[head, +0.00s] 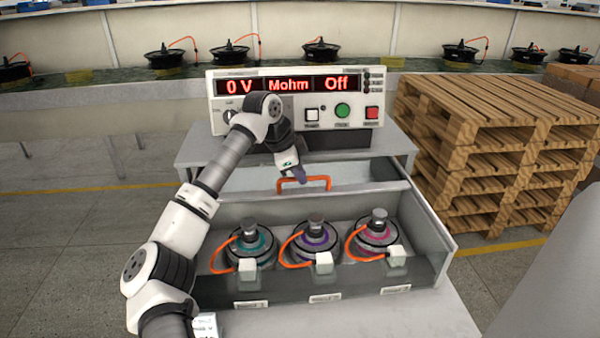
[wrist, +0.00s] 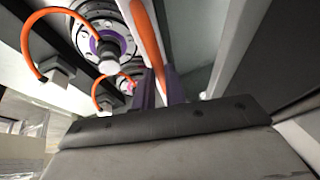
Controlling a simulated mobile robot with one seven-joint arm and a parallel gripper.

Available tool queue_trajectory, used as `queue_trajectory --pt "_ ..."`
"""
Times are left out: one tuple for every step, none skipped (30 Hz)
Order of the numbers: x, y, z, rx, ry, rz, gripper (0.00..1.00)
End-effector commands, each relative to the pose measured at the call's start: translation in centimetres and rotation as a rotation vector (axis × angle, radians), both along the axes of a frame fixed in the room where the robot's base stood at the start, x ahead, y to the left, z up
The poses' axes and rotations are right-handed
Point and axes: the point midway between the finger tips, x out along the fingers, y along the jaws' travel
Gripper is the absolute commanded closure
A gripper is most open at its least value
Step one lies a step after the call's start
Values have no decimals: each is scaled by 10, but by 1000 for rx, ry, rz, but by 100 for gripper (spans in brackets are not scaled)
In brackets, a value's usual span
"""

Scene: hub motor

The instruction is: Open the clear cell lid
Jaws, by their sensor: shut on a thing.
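The clear cell lid (head: 246,179) shows in the head view as a pale see-through panel at the back of the cell, below the tester. Its orange handle (head: 318,179) stands at the panel's middle. My gripper (head: 301,179) reaches down from the tester side and is shut on the handle. In the wrist view the orange handle (wrist: 147,38) runs up from between the purple fingers (wrist: 160,90). The fingertips are partly hidden behind the gripper body there. The lid's exact angle is hard to tell.
Three hub motors with orange cables, teal (head: 250,245), purple (head: 316,240) and pink (head: 376,236), sit in the cell (head: 448,240). The tester (head: 292,100) stands behind, reading 0 V and Off. Wooden pallets (head: 490,150) are stacked at right. Floor is open at left.

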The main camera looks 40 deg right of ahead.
Motion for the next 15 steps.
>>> queue_trajectory --pt "2 -2 2 0 -1 1 100" --pt "3 -2 1 1 0 1 100" --pt "4 -2 0 1 0 1 100" --pt "4 -3 0 1 0 1 100" --pt "4 -3 -1 1 0 1 100" --pt "4 -3 -1 1 0 1 100" --pt "4 -3 -1 1 0 1 100" --pt "4 -3 -1 1 0 1 100" --pt "4 -2 -1 1 0 1 100" --pt "4 -2 -1 1 0 1 100" --pt "4 -2 -1 1 0 1 100" --pt "4 -2 -1 1 0 1 84" --pt "4 -2 -1 1 0 1 80" --pt "4 -2 -1 1 0 1 76" --pt "4 -2 -1 1 0 1 71"
